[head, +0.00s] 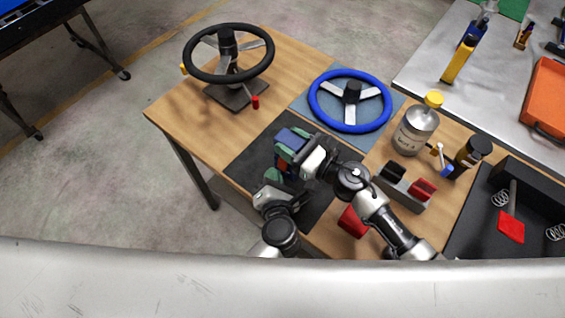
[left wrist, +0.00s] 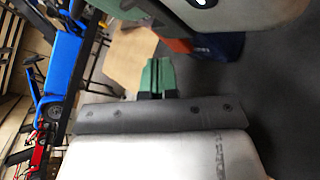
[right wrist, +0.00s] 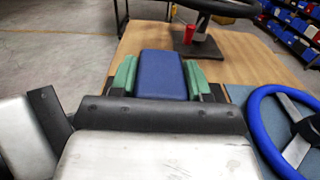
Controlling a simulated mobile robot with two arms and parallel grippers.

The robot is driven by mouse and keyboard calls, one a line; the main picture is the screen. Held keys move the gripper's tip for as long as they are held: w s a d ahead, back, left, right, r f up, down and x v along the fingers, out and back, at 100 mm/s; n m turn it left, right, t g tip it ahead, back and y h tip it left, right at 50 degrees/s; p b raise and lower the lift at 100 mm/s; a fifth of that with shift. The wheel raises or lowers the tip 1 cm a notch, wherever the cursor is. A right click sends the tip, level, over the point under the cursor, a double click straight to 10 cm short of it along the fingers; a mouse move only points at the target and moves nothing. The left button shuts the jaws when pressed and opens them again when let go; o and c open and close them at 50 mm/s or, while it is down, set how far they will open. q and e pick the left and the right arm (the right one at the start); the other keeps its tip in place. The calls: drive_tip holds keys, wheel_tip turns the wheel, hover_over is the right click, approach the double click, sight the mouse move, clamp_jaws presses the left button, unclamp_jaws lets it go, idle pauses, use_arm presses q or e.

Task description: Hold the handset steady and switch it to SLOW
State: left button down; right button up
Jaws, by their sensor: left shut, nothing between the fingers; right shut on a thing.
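The handset (head: 288,137) is a blue block held above the dark mat (head: 252,153). My right gripper (head: 292,144) is shut on it; in the right wrist view the blue handset (right wrist: 162,74) sits between the green fingertips. My left gripper (head: 273,177) is shut and empty, just below and in front of the handset. In the left wrist view its green fingertips (left wrist: 158,76) are pressed together, with a blue and orange part (left wrist: 218,46) of the handset close by at upper right. The switch and its SLOW mark are not visible; whether the left fingertips touch the handset, I cannot tell.
A black steering wheel (head: 191,68) on a stand is at the back left, a blue wheel (head: 318,113) lies behind the mat. A metal bottle (head: 414,132), a grey holder (head: 403,193) and a dark tray (head: 476,213) with springs are at right. A red object (head: 352,221) lies near the front.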

use_arm(q)
drive_tip(key=shift+w+d, duration=0.1)
idle(0.7)
drive_tip(key=shift+w+d, duration=0.2)
drive_tip(key=shift+w, duration=0.05)
drive_tip(key=shift+w+d, duration=0.1)
drive_tip(key=shift+w, duration=0.15)
idle(0.8)
drive_tip(key=shift+s, duration=0.1)
drive_tip(key=shift+s+a+r, duration=0.15)
drive_tip(key=shift+s+a, duration=0.2)
drive_tip(key=shift+s, duration=0.1)
drive_tip(key=shift+s+a, duration=0.1)
drive_tip(key=shift+s, duration=0.05)
drive_tip(key=shift+s+a, duration=0.15)
drive_tip(key=shift+s, duration=0.05)
drive_tip(key=shift+s+a+r, duration=0.15)
drive_tip(key=shift+s+a, duration=0.5)
drive_tip(key=shift+s, duration=0.2)
drive_tip(key=shift+s+a+r, duration=0.15)
drive_tip(key=shift+s+a, duration=0.45)
drive_tip(key=shift+s, duration=0.25)
